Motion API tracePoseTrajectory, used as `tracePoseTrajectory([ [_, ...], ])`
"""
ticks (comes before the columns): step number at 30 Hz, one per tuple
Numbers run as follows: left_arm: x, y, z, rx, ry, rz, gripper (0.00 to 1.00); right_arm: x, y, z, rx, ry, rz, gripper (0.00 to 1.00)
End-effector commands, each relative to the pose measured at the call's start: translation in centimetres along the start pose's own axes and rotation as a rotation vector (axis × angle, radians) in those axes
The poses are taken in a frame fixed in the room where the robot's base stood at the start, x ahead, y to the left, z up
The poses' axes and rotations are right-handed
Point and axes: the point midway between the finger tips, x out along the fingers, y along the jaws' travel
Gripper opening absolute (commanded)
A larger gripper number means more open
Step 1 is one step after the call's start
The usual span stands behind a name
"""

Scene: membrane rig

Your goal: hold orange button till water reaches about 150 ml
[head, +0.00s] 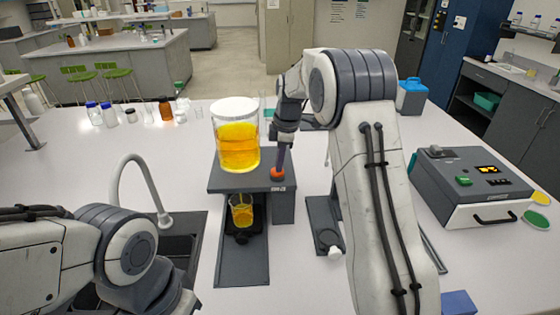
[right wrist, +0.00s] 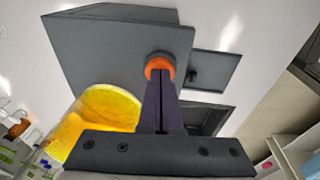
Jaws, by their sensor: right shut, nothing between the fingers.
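The orange button (head: 277,173) sits on the front right of the rig's dark top plate (head: 228,183). My right gripper (head: 280,164) is shut and empty, its fingertips pointing down at the button and seeming to touch it. In the right wrist view the fingertips (right wrist: 160,78) overlap the edge of the orange button (right wrist: 159,66). A large clear vessel (head: 238,135) of yellow-orange liquid stands on the plate. Below it a small beaker (head: 242,210) holds some yellow-orange liquid; its marks are too small to read. My left arm shows at lower left, but its gripper is out of view.
A sink with a curved grey tap (head: 145,190) lies left of the rig. A grey box device (head: 485,187) with a display stands at right, and a blue container (head: 411,96) behind it. Several bottles stand along the far left bench edge. A dark stand (head: 325,225) is right of the rig.

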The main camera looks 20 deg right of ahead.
Motion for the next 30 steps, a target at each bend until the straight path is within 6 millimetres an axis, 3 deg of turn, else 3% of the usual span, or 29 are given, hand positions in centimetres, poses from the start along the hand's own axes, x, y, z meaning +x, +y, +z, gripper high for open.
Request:
tracePoseTrajectory([
  [1,0.2,0.0,0.0,0.000,0.000,0.000,0.00,1.4,-0.5,0.1,0.001,-0.004,-0.021,0.00],
  [8,-0.3,0.0,0.0,0.000,0.000,0.000,0.00,0.8,-0.4,0.0,-0.001,-0.003,-0.018,0.00],
  [17,-4.3,0.3,-0.2,0.003,0.000,0.000,0.00,-4.9,-0.1,-0.9,-0.011,0.000,0.000,0.00],
  [18,-2.8,0.2,-0.2,0.003,0.002,0.000,0.00,-4.8,0.0,-0.8,-0.011,0.001,0.005,0.00],
  [20,-2.2,0.2,-0.1,0.002,0.000,0.000,0.00,-6.1,0.0,-0.8,-0.011,0.001,0.007,0.00],
  [30,-1.3,0.1,-0.1,-0.001,0.000,0.000,0.00,-12.7,0.1,-0.8,-0.010,0.001,0.006,0.00],
])
